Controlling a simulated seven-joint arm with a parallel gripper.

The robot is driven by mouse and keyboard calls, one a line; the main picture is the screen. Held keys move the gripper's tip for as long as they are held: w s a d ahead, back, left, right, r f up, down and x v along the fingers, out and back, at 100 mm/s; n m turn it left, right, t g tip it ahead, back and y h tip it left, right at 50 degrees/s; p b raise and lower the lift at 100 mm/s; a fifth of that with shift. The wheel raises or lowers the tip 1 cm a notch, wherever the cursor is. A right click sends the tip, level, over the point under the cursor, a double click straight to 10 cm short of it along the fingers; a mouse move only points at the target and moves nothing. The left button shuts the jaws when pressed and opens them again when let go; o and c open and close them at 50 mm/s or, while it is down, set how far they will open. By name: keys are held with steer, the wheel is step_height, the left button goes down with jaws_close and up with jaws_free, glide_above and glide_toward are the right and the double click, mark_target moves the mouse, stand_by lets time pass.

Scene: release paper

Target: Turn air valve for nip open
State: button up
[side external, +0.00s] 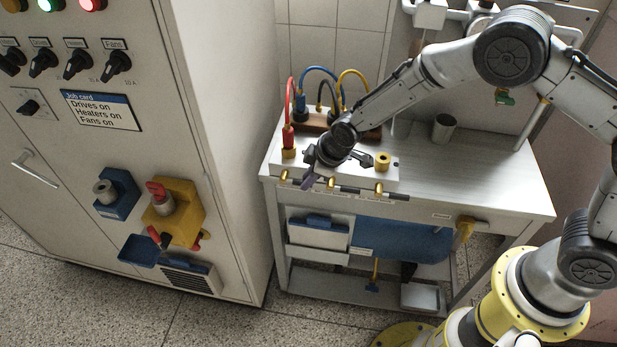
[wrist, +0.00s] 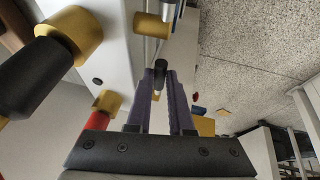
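Several small brass valves sit along the front edge of the white panel on the bench, among them a left one (side external: 285,176), a middle one (side external: 331,184) and a right one (side external: 372,190). Their labels are too small to read, so I cannot tell which is for the nip. My gripper (side external: 308,182) is low at this edge, between the left and middle valves. In the wrist view its purple fingers (wrist: 160,78) stand either side of a dark lever tip (wrist: 160,66), with a brass valve body (wrist: 152,25) just beyond. Whether they press on the lever is unclear.
Red, blue and yellow hoses (side external: 352,72) rise behind the panel. A brass fitting (side external: 382,160) stands right of my gripper, and a metal cup (side external: 443,127) farther right. The grey cabinet (side external: 225,130) is close on the left.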

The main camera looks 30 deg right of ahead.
mark_target(293, 182)
jaws_close()
stand_by(1.0)
steer(key=shift+r, duration=0.15)
steer(key=shift+w+a+r+g+h, duration=0.2)
steer(key=shift+r+g+h, duration=0.15)
steer(key=shift+g+h, duration=0.2)
steer(key=shift+w+a+r+g+h, duration=0.2)
steer(key=shift+r+g+h, duration=0.15)
steer(key=shift+g+h, duration=0.15)
steer(key=shift+w+a+r+n+g+h, duration=0.15)
steer(key=shift+w+a+r+g+h, duration=0.2)
steer(key=shift+g+h, duration=0.35)
steer(key=shift+w+a+r+n+g+h, duration=0.1)
steer(key=shift+w+a+r+g+h, duration=0.2)
steer(key=shift+g+h, duration=0.4)
steer(key=shift+w+a+r+n+g+h, duration=0.15)
steer(key=shift+w+a+r+g+h, duration=0.15)
steer(key=shift+g+h, duration=0.35)
steer(key=shift+r, duration=0.1)
steer(key=shift+o, duration=1.7)
jaws_free()
